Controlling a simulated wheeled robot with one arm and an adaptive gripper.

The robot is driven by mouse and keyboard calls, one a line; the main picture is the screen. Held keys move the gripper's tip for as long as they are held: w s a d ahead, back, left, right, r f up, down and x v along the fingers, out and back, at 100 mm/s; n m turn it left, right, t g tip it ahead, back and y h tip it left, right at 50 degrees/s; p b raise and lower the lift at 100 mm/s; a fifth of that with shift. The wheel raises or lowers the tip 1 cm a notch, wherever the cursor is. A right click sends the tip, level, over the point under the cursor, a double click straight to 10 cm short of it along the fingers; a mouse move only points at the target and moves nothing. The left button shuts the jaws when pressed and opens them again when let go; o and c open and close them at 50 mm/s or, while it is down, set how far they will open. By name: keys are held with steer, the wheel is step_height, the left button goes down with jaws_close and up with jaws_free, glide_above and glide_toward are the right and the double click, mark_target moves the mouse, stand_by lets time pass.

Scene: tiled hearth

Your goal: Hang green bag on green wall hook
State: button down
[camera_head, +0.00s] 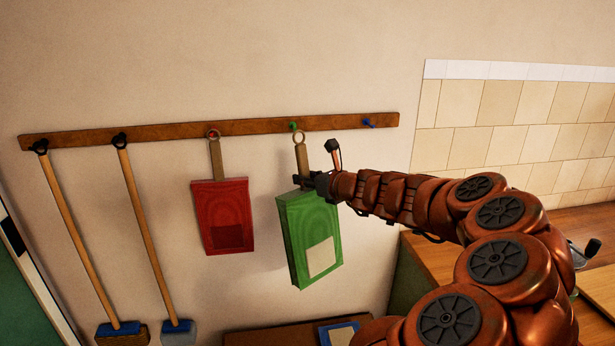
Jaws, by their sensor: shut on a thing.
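The green bag (311,230) is at the wall below the hook rail, with a pale patch on its front and a tan strap (301,160) ending in a ring. The ring (298,137) is at the green hook (293,126); I cannot tell whether it is over the hook or just in front of it. My gripper (303,181) reaches in from the right and is shut on the green bag at its top, where the strap meets it. The fingertips are small and dark here, and they hide part of the bag's top edge.
The wooden rail (250,128) also has a blue hook (368,123) at right. A red bag (222,215) hangs left of the green bag. Two brooms (70,230) (148,235) hang further left. A wooden counter (440,262) is at right, and a low brown surface with a blue item (338,333) is below.

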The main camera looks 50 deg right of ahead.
steer(key=w+d+f+p, duration=0.1)
steer(key=w+d+p, duration=0.3)
steer(key=w+d, duration=0.2)
steer(key=shift+w, duration=0.8)
stand_by(0.5)
stand_by(0.5)
steer(key=c, duration=0.8)
jaws_free()
steer(key=shift+f, duration=0.1)
steer(key=shift+v, duration=2.4)
steer(key=shift+v, duration=5.85)
steer(key=shift+a, duration=0.1)
